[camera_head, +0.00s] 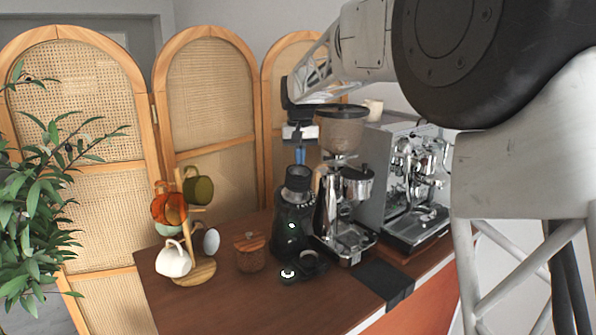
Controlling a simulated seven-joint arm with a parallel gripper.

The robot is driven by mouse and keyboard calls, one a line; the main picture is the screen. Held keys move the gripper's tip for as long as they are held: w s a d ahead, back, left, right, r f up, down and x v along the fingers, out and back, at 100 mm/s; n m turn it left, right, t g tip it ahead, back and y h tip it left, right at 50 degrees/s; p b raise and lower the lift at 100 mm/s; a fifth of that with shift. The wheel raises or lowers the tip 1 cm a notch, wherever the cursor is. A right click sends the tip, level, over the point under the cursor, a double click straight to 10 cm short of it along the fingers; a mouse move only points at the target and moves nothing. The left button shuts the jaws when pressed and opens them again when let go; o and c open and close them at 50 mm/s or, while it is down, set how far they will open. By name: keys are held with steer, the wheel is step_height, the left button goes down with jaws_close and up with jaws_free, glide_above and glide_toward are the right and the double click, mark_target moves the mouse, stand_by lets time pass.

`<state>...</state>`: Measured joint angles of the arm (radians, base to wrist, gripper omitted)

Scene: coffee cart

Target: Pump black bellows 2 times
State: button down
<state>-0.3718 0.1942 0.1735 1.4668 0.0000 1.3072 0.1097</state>
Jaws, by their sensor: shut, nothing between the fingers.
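The black bellows (298,183) sit on top of a black coffee grinder (291,220) near the middle of the cart. My gripper (300,162) points down just above the bellows, with its blue fingertips shut and nothing between them. I cannot tell whether the fingertips touch the top of the bellows. My arm comes in from the upper right.
A second grinder with a hopper (341,132) stands close on the right, beside an espresso machine (410,180). A dark mat (383,280) lies at the front edge.

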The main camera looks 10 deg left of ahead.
mark_target(298, 170)
steer(key=shift+f, duration=0.4)
stand_by(0.5)
steer(key=shift+w+a+f, duration=0.1)
steer(key=shift+f, duration=0.25)
steer(key=shift+f, duration=0.3)
steer(key=shift+w+a+f, duration=0.1)
steer(key=shift+f, duration=0.35)
steer(key=shift+s+d+r, duration=0.1)
steer(key=shift+r, duration=0.65)
steer(key=shift+s+d+r, duration=0.1)
steer(key=shift+r, duration=0.65)
steer(key=shift+r, duration=0.15)
